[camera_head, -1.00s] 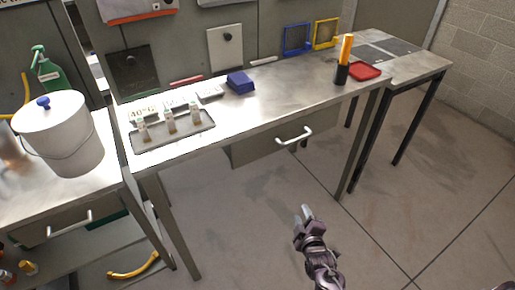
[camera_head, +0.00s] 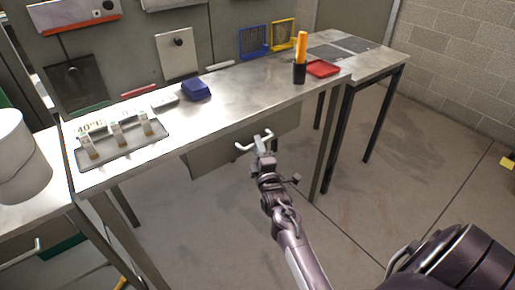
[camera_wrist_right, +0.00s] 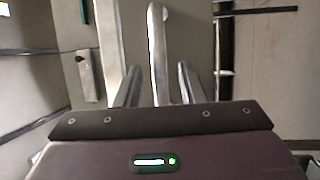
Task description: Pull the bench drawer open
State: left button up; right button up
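The bench drawer (camera_head: 212,154) hangs under the metal workbench's front edge, and its front looks closed. Its pale bar handle (camera_head: 241,147) sits at the drawer's middle, partly hidden by my right gripper (camera_head: 260,145), which is right at it. In the right wrist view, the handle (camera_wrist_right: 157,45) runs lengthwise between the two spread fingers of my right gripper (camera_wrist_right: 158,82). The fingers stand apart with gaps on both sides of the bar, so the gripper looks open around it. Whether a finger touches the bar is unclear. My left gripper is not in view.
The workbench (camera_head: 240,92) bears a grey tray (camera_head: 150,143) with small vials, a blue box (camera_head: 196,89), a black cup (camera_head: 299,73) with an orange item and a red tray (camera_head: 323,68). A white bucket (camera_head: 20,160) stands left. The floor before the drawer is open.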

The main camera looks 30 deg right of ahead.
jog(key=shift+w, duration=0.1)
grip_shut()
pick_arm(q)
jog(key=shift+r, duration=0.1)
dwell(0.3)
